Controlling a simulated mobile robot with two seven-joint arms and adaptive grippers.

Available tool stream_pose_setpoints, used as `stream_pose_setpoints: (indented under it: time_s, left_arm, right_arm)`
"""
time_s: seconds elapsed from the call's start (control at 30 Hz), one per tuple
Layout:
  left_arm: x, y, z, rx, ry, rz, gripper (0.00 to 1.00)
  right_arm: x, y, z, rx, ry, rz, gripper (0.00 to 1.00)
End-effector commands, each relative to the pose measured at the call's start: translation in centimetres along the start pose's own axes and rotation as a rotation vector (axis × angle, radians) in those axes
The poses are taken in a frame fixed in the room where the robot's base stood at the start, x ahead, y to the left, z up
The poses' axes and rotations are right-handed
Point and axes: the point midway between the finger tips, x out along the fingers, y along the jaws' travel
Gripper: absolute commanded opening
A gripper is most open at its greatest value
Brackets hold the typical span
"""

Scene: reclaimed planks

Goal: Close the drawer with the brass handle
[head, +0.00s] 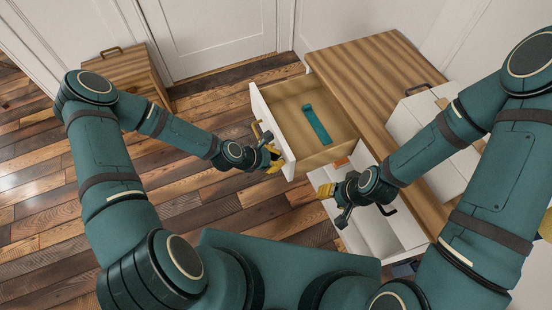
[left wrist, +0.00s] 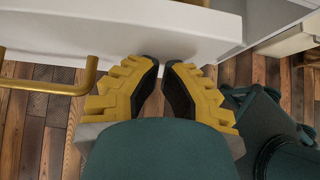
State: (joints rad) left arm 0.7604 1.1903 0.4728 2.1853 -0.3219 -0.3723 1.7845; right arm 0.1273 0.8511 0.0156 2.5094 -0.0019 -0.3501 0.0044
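The drawer with the brass handle (head: 262,132) is pulled open from the wooden-topped cabinet. Its white front (head: 272,128) faces left and its wooden inside holds a long teal object (head: 317,125). My left gripper (head: 274,159) is at the near end of that front, beside the handle and not around it. In the left wrist view the fingers (left wrist: 163,65) are nearly together with nothing seen between them, close to the white front (left wrist: 130,25); the brass handle (left wrist: 50,85) is to their left. My right gripper (head: 327,191) is over a lower drawer; its finger opening is unclear.
A lower white drawer (head: 407,226) also stands open, partly under my right arm. The cabinet's wooden top (head: 365,75) carries a white box-like piece (head: 420,120). A small wooden cabinet (head: 122,72) stands at back left. The plank floor (head: 190,165) left of the drawer is clear.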

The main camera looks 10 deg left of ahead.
Motion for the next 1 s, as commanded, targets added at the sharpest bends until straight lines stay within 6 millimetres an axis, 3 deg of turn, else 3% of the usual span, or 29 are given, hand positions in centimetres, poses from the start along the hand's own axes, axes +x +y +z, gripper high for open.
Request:
stream_pose_setpoints:
  time_s: [0.27,0.8,1.0]
  left_arm:
    - [2.5,-0.1,2.3,0.003,-0.003,-0.002,0.00]
    - [13.1,-0.1,11.7,0.005,-0.003,-0.001,0.00]
    - [16.1,-0.1,14.4,0.004,-0.002,0.000,0.00]
  right_arm:
    - [0.1,0.0,0.0,0.000,0.000,0.000,0.47]
    - [1.4,0.5,-0.1,-0.001,0.006,0.000,0.47]
    - [2.0,0.7,-0.2,-0.001,0.009,0.000,0.47]
